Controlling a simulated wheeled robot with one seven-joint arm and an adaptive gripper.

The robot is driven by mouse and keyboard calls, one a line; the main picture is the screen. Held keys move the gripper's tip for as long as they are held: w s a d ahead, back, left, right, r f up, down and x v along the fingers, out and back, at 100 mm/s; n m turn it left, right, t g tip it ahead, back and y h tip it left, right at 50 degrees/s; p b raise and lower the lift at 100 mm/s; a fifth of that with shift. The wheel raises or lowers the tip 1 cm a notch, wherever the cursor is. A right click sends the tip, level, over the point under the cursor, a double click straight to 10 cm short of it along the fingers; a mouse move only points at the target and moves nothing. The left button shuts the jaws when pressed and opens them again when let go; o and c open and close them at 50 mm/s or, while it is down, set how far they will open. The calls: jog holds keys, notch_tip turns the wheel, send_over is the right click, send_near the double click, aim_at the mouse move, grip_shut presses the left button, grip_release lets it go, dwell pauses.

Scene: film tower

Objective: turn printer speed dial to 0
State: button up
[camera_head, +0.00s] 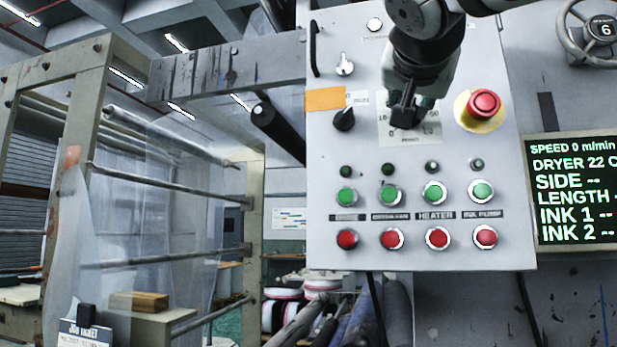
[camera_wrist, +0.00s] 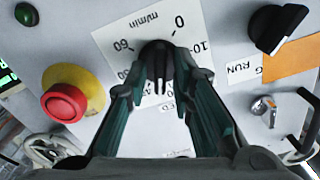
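The speed dial is a black knob (camera_wrist: 157,58) on a white scale plate (camera_wrist: 112,35) marked m/min, with 0, 10 and 60 readable in the wrist view. The plate also shows in the head view (camera_head: 389,138), where the dial is mostly hidden behind my gripper (camera_head: 406,112). In the wrist view my gripper (camera_wrist: 158,78) has one finger on each side of the knob, and the fingertips appear to touch it. Which number the knob points at is hard to tell. The screen (camera_head: 576,190) reads SPEED 0 m/min.
A red emergency button (camera_head: 484,103) on a yellow disc sits right of the dial. Another black knob (camera_head: 344,119) and an orange label (camera_head: 325,98) are to its left. Green buttons (camera_head: 390,194) and red buttons (camera_head: 392,238) line the panel below. A handwheel (camera_head: 592,40) is at upper right.

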grip_shut()
jog(key=shift+n, duration=0.4)
jog(key=shift+a+f+n+p, duration=0.15)
jog(key=shift+n+p, duration=2.35)
jog(key=shift+n, duration=5.05)
jog(key=shift+a+f+n+p, duration=0.15)
jog(key=shift+n+p, duration=2.3)
jog(key=shift+n, duration=5.1)
jog(key=shift+d, duration=0.1)
